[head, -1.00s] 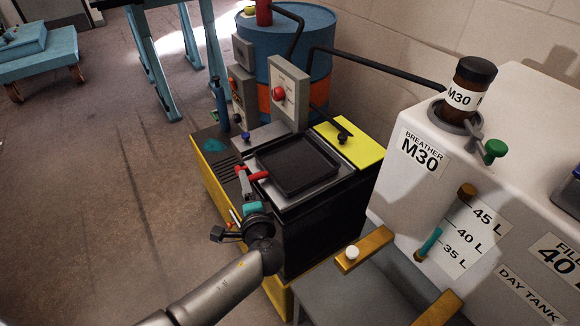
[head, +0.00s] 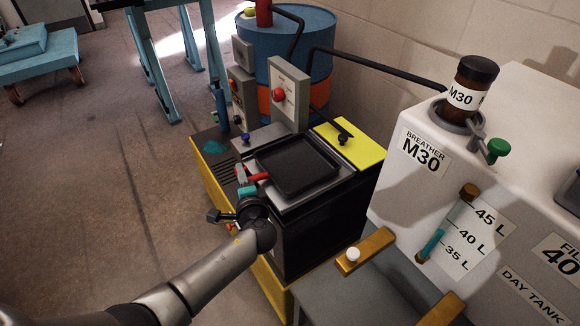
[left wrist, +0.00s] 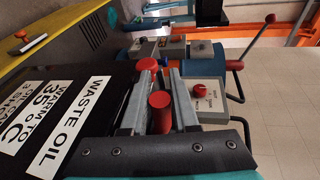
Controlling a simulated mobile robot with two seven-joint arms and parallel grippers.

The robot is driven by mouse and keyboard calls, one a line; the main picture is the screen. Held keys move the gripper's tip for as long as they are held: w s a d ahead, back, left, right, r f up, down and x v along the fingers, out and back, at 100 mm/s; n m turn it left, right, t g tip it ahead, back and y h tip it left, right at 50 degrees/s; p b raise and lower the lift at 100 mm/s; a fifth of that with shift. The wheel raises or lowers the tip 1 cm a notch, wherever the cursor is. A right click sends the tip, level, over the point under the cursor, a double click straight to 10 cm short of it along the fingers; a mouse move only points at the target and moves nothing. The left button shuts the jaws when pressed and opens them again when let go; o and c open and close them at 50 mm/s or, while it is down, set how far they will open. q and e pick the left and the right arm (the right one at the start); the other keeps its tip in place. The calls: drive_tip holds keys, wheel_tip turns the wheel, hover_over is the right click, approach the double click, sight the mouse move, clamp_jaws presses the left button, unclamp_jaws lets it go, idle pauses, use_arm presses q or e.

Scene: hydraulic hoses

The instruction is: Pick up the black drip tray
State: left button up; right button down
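The black drip tray (head: 297,165), shallow and rectangular with a raised rim, lies flat on top of the black and yellow machine. My left gripper (head: 250,180) is at the tray's near left corner, beside a red bar-like piece (head: 257,177). In the left wrist view its two grey fingers (left wrist: 160,100) stand apart, with a red cylinder (left wrist: 160,112) showing between them. I cannot tell whether the fingers touch it, or whether it belongs to the tray. The tray is not clearly seen in the left wrist view. My right gripper is out of view.
A grey control box (head: 288,95) with a red button stands behind the tray, before a blue drum (head: 312,40). A white day tank (head: 410,195) with a brown M30 bottle (head: 470,85) is at the right.

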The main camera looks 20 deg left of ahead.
use_arm(q)
clamp_jaws()
idle(0.9)
